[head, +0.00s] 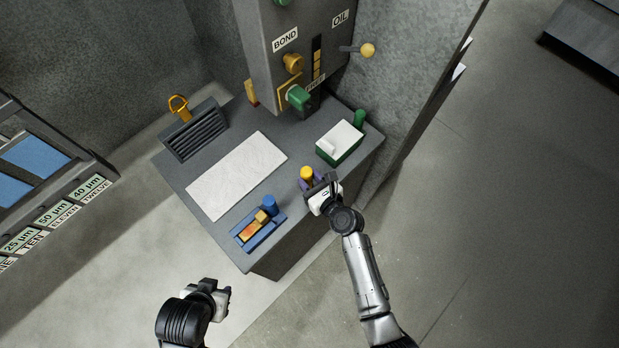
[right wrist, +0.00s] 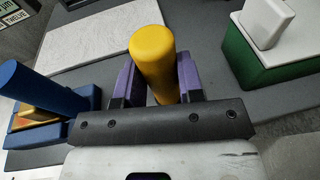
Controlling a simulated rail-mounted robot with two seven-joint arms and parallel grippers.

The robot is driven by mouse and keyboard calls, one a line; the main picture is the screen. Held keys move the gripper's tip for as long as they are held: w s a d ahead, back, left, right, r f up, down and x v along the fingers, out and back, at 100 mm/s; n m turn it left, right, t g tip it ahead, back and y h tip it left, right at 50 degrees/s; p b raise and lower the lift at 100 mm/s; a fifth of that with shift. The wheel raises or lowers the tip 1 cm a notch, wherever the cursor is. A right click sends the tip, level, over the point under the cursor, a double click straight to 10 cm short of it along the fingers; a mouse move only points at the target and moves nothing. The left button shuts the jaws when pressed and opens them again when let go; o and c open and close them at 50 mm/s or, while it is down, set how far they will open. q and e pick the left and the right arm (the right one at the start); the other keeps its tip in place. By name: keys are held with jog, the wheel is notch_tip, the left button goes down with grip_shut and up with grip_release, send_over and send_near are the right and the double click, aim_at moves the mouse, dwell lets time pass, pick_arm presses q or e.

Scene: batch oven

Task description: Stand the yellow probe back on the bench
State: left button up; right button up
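The yellow probe (head: 306,172) is a short upright-looking cylinder at the front right part of the grey bench (head: 225,232). My right gripper (head: 310,183) is at it, with a purple finger on each side. In the right wrist view the yellow probe (right wrist: 153,55) fills the space between the fingers (right wrist: 160,90), which look shut on it. Its lower end is hidden behind the gripper, so I cannot tell whether it touches the bench. My left gripper (head: 222,292) is off the bench at the lower left, its fingers too unclear to read.
A blue holder (head: 246,241) with a blue cylinder stands left of the probe. A green box with a white top (head: 341,138) stands behind right. A pale sheet (head: 235,175) covers the bench's middle. A panel with knobs (head: 293,62) overhangs the back.

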jog(key=o, duration=0.5)
jog(key=p+v, duration=0.2)
jog(key=v, duration=1.1)
jog(key=shift+s+d, duration=0.25)
jog(key=shift+s, duration=0.05)
